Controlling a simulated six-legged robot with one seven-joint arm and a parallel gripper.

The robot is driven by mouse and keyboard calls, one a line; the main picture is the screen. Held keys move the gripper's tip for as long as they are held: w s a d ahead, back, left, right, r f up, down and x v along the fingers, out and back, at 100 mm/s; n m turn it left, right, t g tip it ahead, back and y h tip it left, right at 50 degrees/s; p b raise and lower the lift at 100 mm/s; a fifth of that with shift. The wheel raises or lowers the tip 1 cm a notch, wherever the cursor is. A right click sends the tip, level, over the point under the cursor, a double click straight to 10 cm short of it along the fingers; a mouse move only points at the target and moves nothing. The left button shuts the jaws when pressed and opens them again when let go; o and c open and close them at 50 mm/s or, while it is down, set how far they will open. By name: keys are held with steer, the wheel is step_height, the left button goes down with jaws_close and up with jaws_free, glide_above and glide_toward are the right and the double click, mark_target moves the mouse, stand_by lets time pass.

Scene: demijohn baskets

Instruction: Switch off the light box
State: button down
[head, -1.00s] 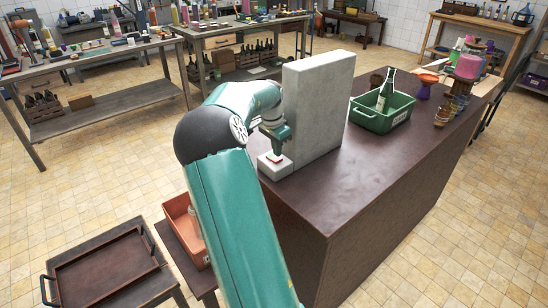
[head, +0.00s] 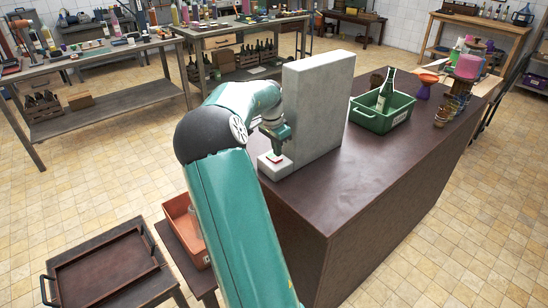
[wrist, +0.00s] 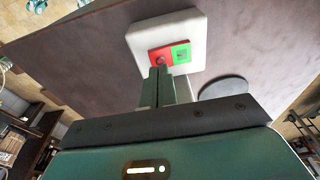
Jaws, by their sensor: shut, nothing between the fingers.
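The light box (head: 318,110) is a tall grey slab standing upright on the dark brown table. A small pale switch block (head: 268,172) sits at its near left foot. In the wrist view the top of the switch block (wrist: 142,36) carries a red button (wrist: 155,52) and a green button (wrist: 182,53) side by side. My gripper (head: 277,152) points down over the block. In the wrist view its shut, empty fingertips (wrist: 161,70) are at the red button's near edge. I cannot tell whether they touch it. No glow shows on the slab's visible faces.
A green crate (head: 364,122) with a dark bottle (head: 385,90) stands right of the slab, with pots (head: 443,114) beyond. The table's near right (head: 350,190) is bare. An orange bin (head: 184,226) and a brown tray (head: 105,268) are lower left.

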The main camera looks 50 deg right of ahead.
mark_target(277, 159)
steer(key=shift+f, duration=0.85)
stand_by(0.6)
steer(key=shift+r, duration=3.5)
